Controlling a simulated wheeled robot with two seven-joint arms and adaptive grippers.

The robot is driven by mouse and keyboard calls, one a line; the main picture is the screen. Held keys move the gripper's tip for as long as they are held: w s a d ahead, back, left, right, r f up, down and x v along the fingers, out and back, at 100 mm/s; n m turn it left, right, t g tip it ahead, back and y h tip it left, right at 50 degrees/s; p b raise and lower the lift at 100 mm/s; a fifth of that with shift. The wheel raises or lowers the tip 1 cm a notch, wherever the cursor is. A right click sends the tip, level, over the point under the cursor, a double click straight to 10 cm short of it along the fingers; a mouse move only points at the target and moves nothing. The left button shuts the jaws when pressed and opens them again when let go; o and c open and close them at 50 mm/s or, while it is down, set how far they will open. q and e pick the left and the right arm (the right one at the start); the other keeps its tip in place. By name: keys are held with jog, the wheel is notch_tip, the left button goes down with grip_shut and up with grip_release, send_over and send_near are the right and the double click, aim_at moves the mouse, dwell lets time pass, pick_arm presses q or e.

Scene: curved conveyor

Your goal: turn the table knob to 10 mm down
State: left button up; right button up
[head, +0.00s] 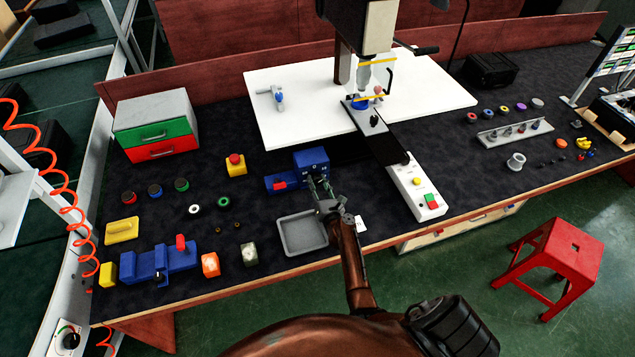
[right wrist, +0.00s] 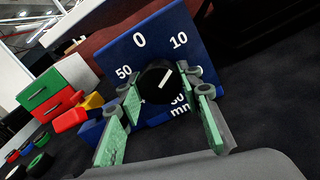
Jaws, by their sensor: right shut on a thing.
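The table knob (right wrist: 157,84) is black with a white pointer line, on a blue dial panel (right wrist: 190,62) marked 0, 10, 50 and a partly hidden 30 mm. The pointer line slants to the upper right, roughly towards the 10. The blue dial box (head: 310,158) shows in the head view in front of the machine. My right gripper (head: 320,190) reaches it from the front, and in the right wrist view its green-padded fingers (right wrist: 162,112) sit on both sides of the knob, shut on it. My left gripper is not in view.
A grey tray (head: 302,251) lies just left of my right forearm. A blue block with a red part (head: 281,184) adjoins the dial box. The white control panel (head: 415,186) stands to the right.

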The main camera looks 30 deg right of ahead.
jog(key=shift+d, duration=0.1)
jog(key=o, duration=1.2)
jog(key=shift+c, duration=0.2)
jog(key=shift+s, duration=0.2)
jog(key=v, duration=0.7)
jog(key=shift+s, duration=0.1)
